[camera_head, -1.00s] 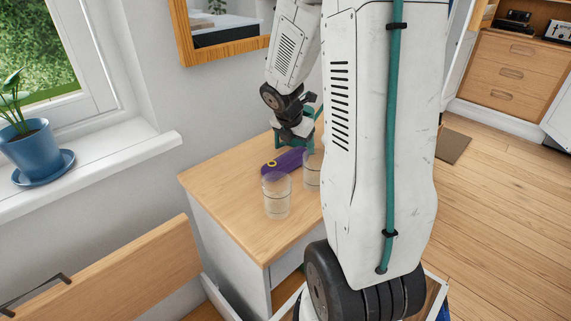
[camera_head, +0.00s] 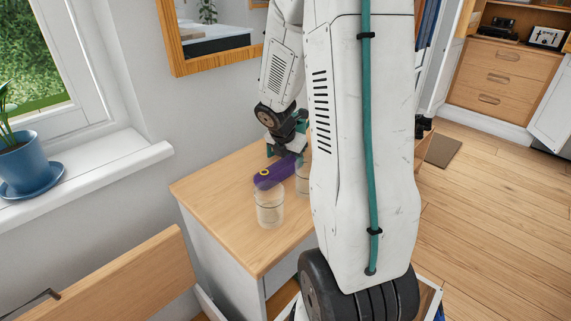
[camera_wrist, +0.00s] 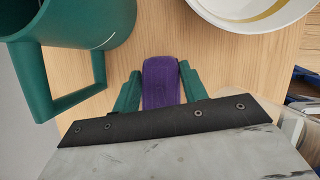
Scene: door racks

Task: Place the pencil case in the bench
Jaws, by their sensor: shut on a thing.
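The purple pencil case (camera_head: 276,172) with a yellow round mark is held by my gripper (camera_head: 286,148) over the wooden cabinet top. In the wrist view the purple case (camera_wrist: 160,82) sits between the two green fingers of my gripper (camera_wrist: 159,88), which touch or nearly touch its sides. In the head view its near end overlaps the glasses.
A clear glass (camera_head: 270,208) stands on the cabinet top (camera_head: 225,190), with another glass (camera_head: 303,180) behind it, partly hidden by my arm. The wrist view shows a green mug (camera_wrist: 75,50) and a white bowl (camera_wrist: 255,10) near the case. A potted plant (camera_head: 28,165) stands on the windowsill.

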